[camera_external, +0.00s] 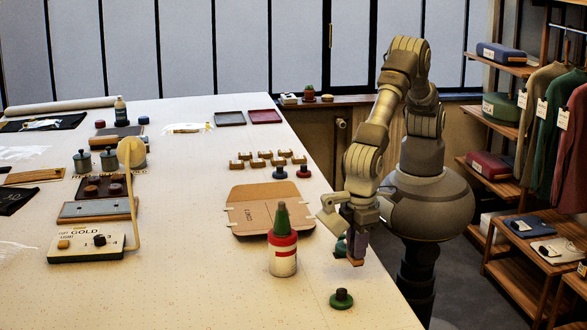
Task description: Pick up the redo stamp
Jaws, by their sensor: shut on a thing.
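My gripper (351,250) points down above the right edge of the table, seen from the side. It is shut on a small dark teal thing (340,244), which looks like a stamp; the fingers partly hide it. I cannot tell whether it touches the table. No label can be read on it, so I cannot confirm it is the redo stamp. A similar green stamp (342,298) stands upright in front, apart from my gripper.
A white bottle with a red band and green cone top (283,255) stands left of my gripper. A brown cardboard piece (265,208) lies behind it. Several small wooden blocks (265,161) sit farther back. The front middle of the table (190,285) is clear.

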